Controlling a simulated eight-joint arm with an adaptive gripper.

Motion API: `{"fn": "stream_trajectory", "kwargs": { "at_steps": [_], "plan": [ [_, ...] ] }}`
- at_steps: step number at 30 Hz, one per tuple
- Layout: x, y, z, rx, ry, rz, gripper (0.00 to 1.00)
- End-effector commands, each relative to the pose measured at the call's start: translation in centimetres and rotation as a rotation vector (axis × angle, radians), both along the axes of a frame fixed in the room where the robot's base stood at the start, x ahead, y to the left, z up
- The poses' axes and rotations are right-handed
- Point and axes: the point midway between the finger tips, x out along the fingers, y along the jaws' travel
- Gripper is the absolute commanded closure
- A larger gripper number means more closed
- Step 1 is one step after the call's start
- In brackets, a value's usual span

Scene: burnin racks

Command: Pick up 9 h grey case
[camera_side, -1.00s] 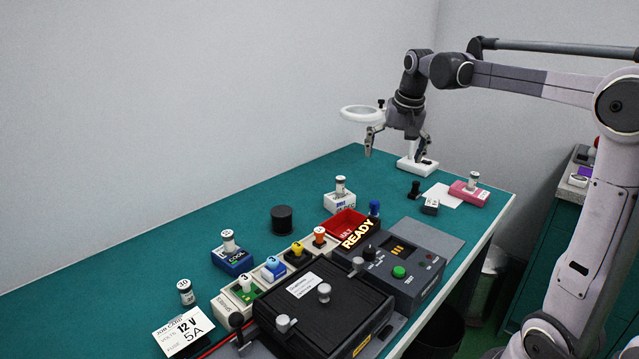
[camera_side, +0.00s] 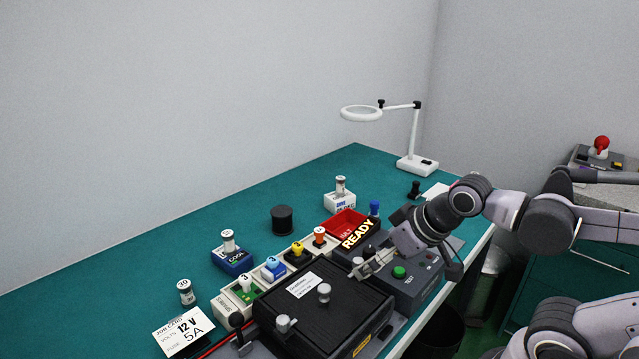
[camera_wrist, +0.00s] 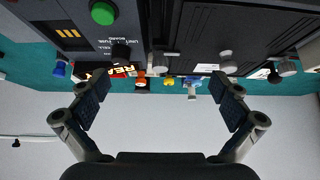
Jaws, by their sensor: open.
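I cannot make out any case marked 9 h in either view. My gripper (camera_side: 366,266) is open, low over the right rear part of the black lidded box (camera_side: 325,310) and beside the dark grey tester (camera_side: 410,283). In the wrist view my open gripper (camera_wrist: 160,92) has its fingers spread with nothing between them. Small grey-white capped cylinders stand about: one (camera_side: 186,292) on the table at the left, one (camera_side: 228,240) on a blue block, one (camera_side: 340,185) on a white block. Their small labels are mostly unreadable.
A row of coloured pieces stands in the pale rack (camera_side: 228,306) behind the box. A red tray (camera_side: 343,224), READY sign (camera_side: 358,234) and black cylinder (camera_side: 281,220) are near. A job card (camera_side: 183,331) reads 12 V, 5A. The green table (camera_side: 130,267) is clear at the back left.

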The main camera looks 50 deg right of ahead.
Motion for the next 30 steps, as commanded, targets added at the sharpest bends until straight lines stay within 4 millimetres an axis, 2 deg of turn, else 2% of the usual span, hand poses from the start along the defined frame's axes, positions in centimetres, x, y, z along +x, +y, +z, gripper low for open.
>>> {"fn": "stream_trajectory", "kwargs": {
  "at_steps": [1, 3, 14, 17, 20, 23, 30],
  "plan": [
    [0.0, 0.0, 0.0, 0.000, -0.001, 0.001, 0.12],
    [0.0, 0.0, 0.0, 0.000, 0.000, 0.000, 0.32],
    [0.1, -0.1, 0.1, 0.001, 0.001, -0.005, 0.32],
    [0.6, -0.8, 0.4, 0.004, 0.008, -0.034, 0.32],
    [1.8, -2.5, 1.2, 0.012, 0.023, -0.107, 0.32],
    [3.5, -5.3, 2.1, 0.021, 0.048, -0.217, 0.32],
    [7.1, -14.0, 3.3, 0.056, 0.104, -0.513, 0.32]
  ]
}}
